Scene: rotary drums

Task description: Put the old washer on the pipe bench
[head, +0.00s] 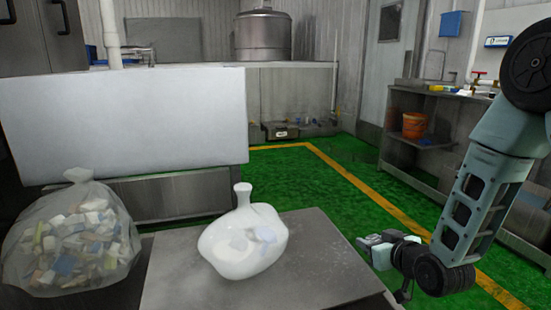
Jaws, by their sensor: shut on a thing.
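My gripper (404,294) hangs low at the right, beyond the right edge of the near metal table, with its fingers pointing down. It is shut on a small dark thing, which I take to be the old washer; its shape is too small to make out. A long metal bench (397,106) stands along the right wall, with yellow and blue items and a red-handled valve on top. It may be the pipe bench, but I cannot be sure. My gripper is well in front of it and apart from it.
The near table (180,275) holds a white tied bag (245,240). A clear bag of scraps (72,240) is at the left. A white panel (120,125) stands behind. An orange bucket (414,126) sits on the bench's shelf. Green floor (320,200) is clear in the middle.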

